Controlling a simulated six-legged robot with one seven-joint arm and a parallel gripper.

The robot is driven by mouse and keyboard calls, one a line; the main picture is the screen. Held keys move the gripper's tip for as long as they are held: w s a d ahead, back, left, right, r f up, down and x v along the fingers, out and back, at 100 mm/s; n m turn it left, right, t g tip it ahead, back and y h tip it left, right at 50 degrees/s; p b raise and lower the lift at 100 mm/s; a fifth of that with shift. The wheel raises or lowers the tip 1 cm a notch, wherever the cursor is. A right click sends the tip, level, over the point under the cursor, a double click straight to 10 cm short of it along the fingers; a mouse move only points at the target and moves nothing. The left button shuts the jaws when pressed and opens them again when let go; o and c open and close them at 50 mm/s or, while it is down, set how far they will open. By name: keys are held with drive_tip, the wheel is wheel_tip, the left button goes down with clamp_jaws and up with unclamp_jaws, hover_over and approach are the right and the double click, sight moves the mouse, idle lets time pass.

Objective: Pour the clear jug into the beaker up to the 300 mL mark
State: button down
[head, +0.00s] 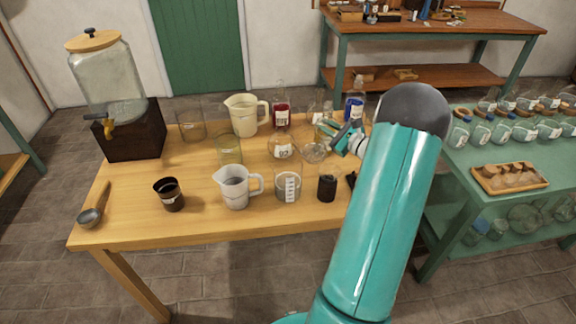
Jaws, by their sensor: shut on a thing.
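A clear jug (234,188) with a handle on its right side stands upright near the front middle of the table. A beaker (287,187) with a white scale stands just to its right, apart from it. The scale is too small to read, and I cannot tell the liquid level in either. My teal gripper (329,131) is over the back right of the table, behind and right of the beaker. It is shut on what looks like a clear glass vessel; its outline merges with the glassware around it. My arm hides part of the table's right side.
A dark cup (170,194) and a metal scoop (91,216) are at left. A black container (327,187) stands right of the beaker. A cream pitcher (243,115), a red bottle (281,115), a blue bottle (353,107) and a dispenser (108,75) stand behind.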

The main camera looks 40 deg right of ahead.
drive_tip(key=shift+w+d+f+m, duration=0.1)
drive_tip(key=shift+d+f+m, duration=0.25)
drive_tip(key=shift+d+m, duration=0.45)
drive_tip(key=shift+s+d+f+m, duration=0.1)
drive_tip(key=shift+d+f+m, duration=0.35)
drive_tip(key=shift+m, duration=0.7)
drive_tip(key=shift+w+d+f+m, duration=0.1)
drive_tip(key=shift+d+f+m, duration=0.2)
drive_tip(key=shift+d+m, duration=0.55)
